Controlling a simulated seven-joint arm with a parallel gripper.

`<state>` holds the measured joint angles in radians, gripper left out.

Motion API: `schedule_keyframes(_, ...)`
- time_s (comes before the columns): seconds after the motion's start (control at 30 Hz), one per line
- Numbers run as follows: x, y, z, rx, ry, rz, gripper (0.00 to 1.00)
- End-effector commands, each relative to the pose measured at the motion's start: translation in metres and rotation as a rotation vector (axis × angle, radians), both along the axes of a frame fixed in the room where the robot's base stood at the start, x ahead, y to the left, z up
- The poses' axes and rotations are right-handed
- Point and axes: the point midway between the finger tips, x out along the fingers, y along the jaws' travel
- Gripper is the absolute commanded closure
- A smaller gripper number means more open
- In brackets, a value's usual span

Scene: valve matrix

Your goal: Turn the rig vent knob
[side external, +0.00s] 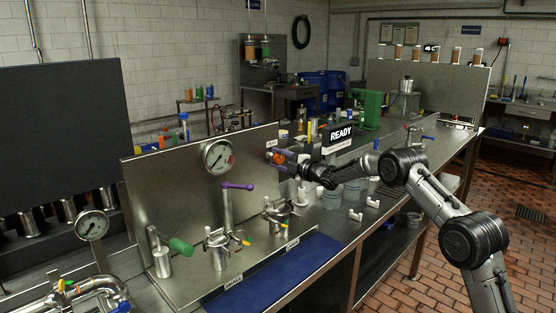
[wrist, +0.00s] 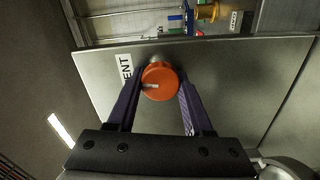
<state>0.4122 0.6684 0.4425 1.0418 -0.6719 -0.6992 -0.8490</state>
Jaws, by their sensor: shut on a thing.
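The vent knob is a round orange-red knob (wrist: 160,80) with a pale pointer mark, mounted on a metal panel (wrist: 225,75). A white label (wrist: 125,67) ending in "ENT" is beside it, partly covered by a finger. My gripper (wrist: 160,88) has its two purple fingers on either side of the knob, shut on it. In the side external view the knob (side external: 277,158) shows as a small orange patch between the fingers of my gripper (side external: 279,157), at the right end of the upright panel.
A pressure gauge (side external: 218,157) sits on the panel left of my gripper. A purple-handled valve (side external: 237,186) and a green-handled valve (side external: 180,246) stand in front. White holders and grey cups crowd the bench below.

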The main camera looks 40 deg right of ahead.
Motion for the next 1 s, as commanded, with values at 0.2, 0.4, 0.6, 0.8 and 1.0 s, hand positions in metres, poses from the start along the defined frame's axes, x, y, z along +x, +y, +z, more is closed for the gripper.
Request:
schedule_keyframes(0.2,0.000,0.000,0.000,-0.001,0.001,-0.001,1.00)
schedule_keyframes(0.4,0.000,0.000,0.000,0.000,0.001,-0.001,0.31)
schedule_keyframes(0.6,0.000,0.000,0.000,0.000,0.001,0.000,0.19)
schedule_keyframes(0.8,-0.001,0.000,0.000,0.000,0.001,0.000,0.19)
schedule_keyframes(1.0,-0.019,0.000,0.001,0.001,0.001,-0.001,0.19)
